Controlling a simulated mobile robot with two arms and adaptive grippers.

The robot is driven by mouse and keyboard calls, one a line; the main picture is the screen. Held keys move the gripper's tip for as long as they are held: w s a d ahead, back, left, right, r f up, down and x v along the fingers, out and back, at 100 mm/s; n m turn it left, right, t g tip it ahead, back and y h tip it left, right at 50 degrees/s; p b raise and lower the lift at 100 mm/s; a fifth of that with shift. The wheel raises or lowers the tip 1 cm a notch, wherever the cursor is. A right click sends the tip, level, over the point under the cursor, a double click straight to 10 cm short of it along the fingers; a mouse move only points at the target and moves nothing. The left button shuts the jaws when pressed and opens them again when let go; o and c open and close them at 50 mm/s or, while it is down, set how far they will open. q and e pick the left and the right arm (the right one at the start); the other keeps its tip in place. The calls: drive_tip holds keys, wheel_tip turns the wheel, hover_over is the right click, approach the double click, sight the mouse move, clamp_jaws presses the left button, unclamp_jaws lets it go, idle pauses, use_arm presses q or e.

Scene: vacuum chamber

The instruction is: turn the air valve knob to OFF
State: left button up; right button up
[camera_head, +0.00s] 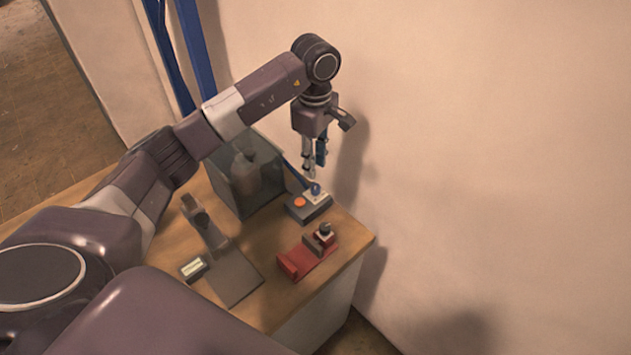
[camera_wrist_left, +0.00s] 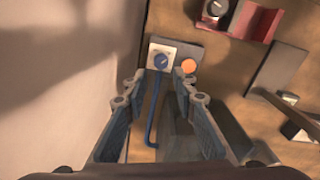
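The air valve knob is a small blue knob (camera_head: 315,188) on a white plate, on a dark box at the back of the table. In the left wrist view the blue knob (camera_wrist_left: 160,60) shows just beyond my fingertips, with a slanted pointer mark too small to read. An orange button (camera_head: 299,202) sits beside it; it also shows in the wrist view (camera_wrist_left: 188,66). My left gripper (camera_head: 316,166) points down just above the knob. In the wrist view its fingers (camera_wrist_left: 157,84) are apart with nothing gripped, one toward each side of the knob. My right gripper is out of view.
A red block with a dark round knob (camera_head: 303,260) stands nearer the table's right edge. A clear box with a bottle (camera_head: 246,176) stands left of the valve. A grey device on a flat plate (camera_head: 232,277) lies in front. The wall (camera_head: 470,140) is close behind.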

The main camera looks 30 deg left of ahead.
sight(315, 186)
use_arm(q)
wheel_tip(315, 186, down, 6)
drive_tip(key=shift+s+d+p, duration=0.1)
drive_tip(key=shift+p, duration=0.95)
drive_tip(key=shift+f, duration=0.6)
drive_tip(key=shift+c, duration=0.3)
clamp_jaws()
